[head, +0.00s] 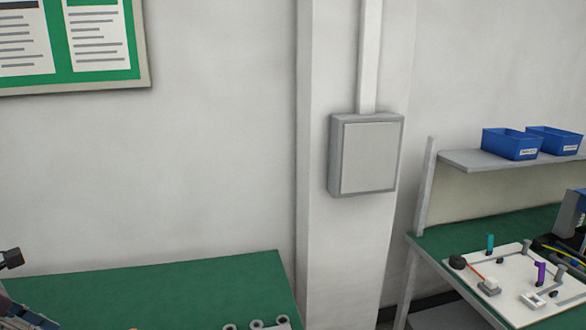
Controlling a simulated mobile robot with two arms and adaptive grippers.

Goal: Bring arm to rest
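At the lower left edge, a dark part that looks like my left gripper (10,260) shows in the head view, cut off by the frame. It is by the left end of a green-topped table (190,285). Its fingers cannot be made out clearly, and nothing is visibly held. My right gripper is not in view.
Several grey ring-shaped parts (256,323) show at the table's bottom edge. At right, a green bench (455,240) carries a white board (515,290) with small fittings; a shelf (490,160) above holds two blue bins (511,143). A grey box (368,155) is on the wall.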

